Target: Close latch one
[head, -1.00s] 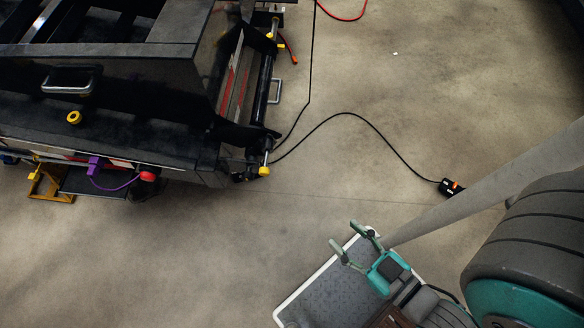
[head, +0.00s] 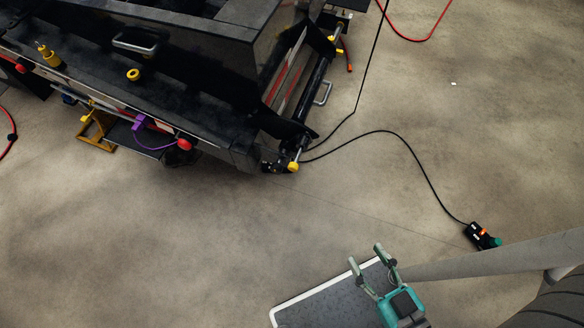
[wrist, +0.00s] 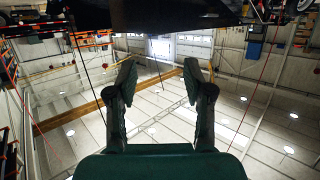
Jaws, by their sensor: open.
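The black trailer frame (head: 232,125) fills the upper left of the head view. At its near right corner is a bar end with a yellow knob (head: 293,167). Another yellow-tipped part (head: 332,39) sits farther up the same end, near a metal handle (head: 323,93). I cannot tell which part is latch one. My gripper (head: 366,256) is at the bottom right of the head view, open and empty, well apart from the trailer. In the wrist view my gripper (wrist: 160,68) points at the ceiling, its fingers spread with nothing between them.
A black cable (head: 405,143) runs over the floor from the trailer corner to a small black box (head: 478,236). A red cable (head: 420,38) lies at the top right. A yellow stand (head: 97,129) is at the trailer's left side. Open concrete floor lies between my gripper and the trailer.

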